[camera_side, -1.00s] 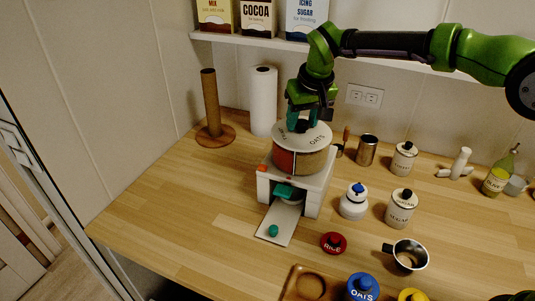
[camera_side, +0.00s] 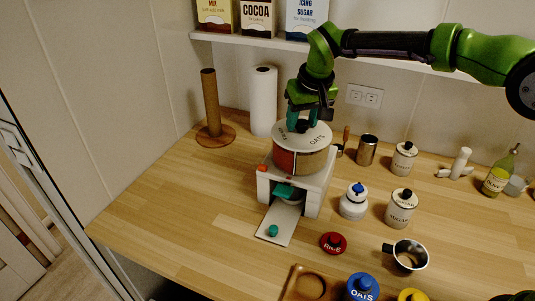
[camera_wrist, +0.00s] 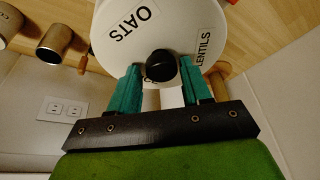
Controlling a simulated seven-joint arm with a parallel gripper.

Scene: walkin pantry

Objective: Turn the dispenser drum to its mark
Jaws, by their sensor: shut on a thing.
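The dispenser drum (camera_side: 303,161) sits on a white stand (camera_side: 312,196). It has a white top with printed labels and reddish-brown sides. In the wrist view the drum top (camera_wrist: 112,45) shows OATS, LENTILS and a partly covered label. My gripper (camera_side: 304,121) is over the drum top from above. In the wrist view its teal fingers stand on both sides of a black round knob (camera_wrist: 162,66) and are shut on it. A small orange-red piece (camera_side: 262,168) sits at the stand's upper left corner. Whether it is the mark, I cannot tell.
A teal chute piece (camera_side: 284,191) and a pale ramp (camera_side: 281,222) with a teal knob are at the stand's front. A paper roll (camera_side: 263,100) and wooden post (camera_side: 209,100) stand behind left. A white jar (camera_side: 353,201), canisters, lids and a metal cup (camera_side: 410,256) lie right.

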